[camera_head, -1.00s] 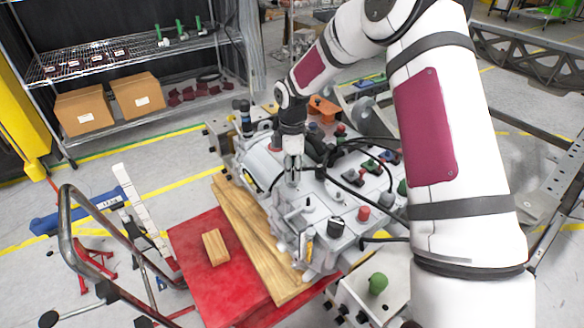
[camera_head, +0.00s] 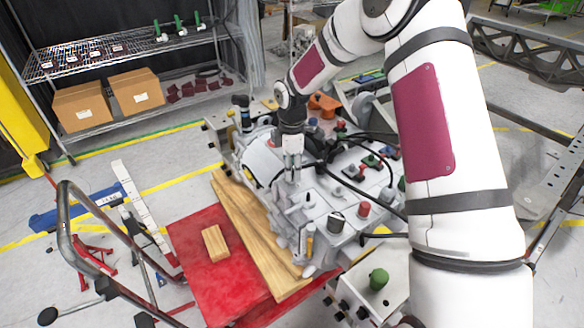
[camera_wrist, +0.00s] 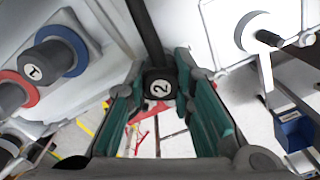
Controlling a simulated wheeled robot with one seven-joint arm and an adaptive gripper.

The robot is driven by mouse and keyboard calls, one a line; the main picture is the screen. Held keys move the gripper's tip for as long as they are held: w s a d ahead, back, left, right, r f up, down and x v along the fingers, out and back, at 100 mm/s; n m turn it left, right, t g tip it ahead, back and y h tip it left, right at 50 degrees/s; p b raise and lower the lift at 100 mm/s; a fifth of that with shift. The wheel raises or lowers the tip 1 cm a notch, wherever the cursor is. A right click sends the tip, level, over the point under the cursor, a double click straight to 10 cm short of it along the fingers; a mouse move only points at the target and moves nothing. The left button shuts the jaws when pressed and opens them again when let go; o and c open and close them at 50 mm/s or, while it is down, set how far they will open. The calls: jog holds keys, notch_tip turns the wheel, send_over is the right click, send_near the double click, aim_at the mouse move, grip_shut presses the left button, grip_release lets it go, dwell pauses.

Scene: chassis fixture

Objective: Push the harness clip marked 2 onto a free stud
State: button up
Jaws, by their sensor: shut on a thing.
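The harness clip marked 2 (camera_wrist: 160,84) is a small black block with a round white label. It sits between the two teal-and-grey fingers of my gripper (camera_wrist: 162,100) in the wrist view, with a black cable running from it to the top edge. My gripper (camera_head: 292,173) points down over the front left part of the grey chassis fixture (camera_head: 318,215) in the head view; the clip is too small to make out there. A thin upright pin (camera_head: 308,199), possibly a stud, stands right of the gripper. I cannot tell whether the clip touches anything below.
A dark knob marked 1 (camera_wrist: 38,68) with a blue ring stands left of the gripper in the wrist view. A pale round boss (camera_wrist: 255,32) is at the right. Black cables (camera_head: 318,165) and coloured caps crowd the fixture's right side. A wooden block (camera_head: 215,243) lies on the red platform.

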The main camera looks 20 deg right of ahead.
jog(key=shift+f, duration=0.25)
jog(key=o, duration=0.9)
jog(key=shift+r+p, duration=0.45)
jog(key=shift+r, duration=2.55)
